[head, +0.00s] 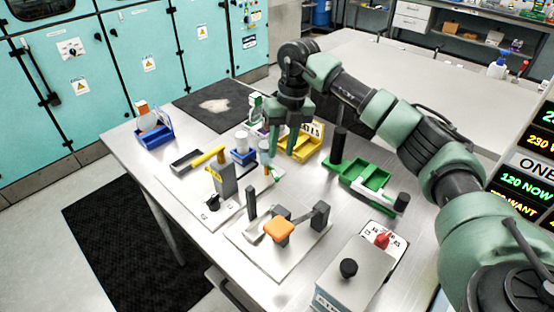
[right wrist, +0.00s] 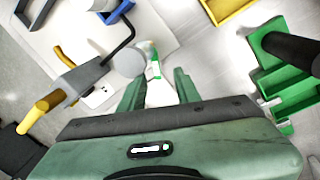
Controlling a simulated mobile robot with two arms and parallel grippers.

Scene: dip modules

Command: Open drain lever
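A lever with a yellow handle (head: 208,157) sits on a grey block (head: 226,181) on a white plate. Its yellow handle also shows at the left in the right wrist view (right wrist: 38,116). A second lever with an orange pad (head: 279,231) sits on another plate nearer the front. No readable label tells which one is the drain lever. My right gripper (head: 282,153) points down over the table, right of the yellow lever and apart from both levers. Its fingers are spread in the right wrist view (right wrist: 158,88), with no object clearly held. My left gripper is out of view.
A green tray (head: 366,177) with a dark post (head: 338,146) stands right of my gripper. A yellow bin (head: 307,147) and blue holder (head: 243,156) stand behind and beside it. A grey box with a black knob (head: 348,268) is at the front.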

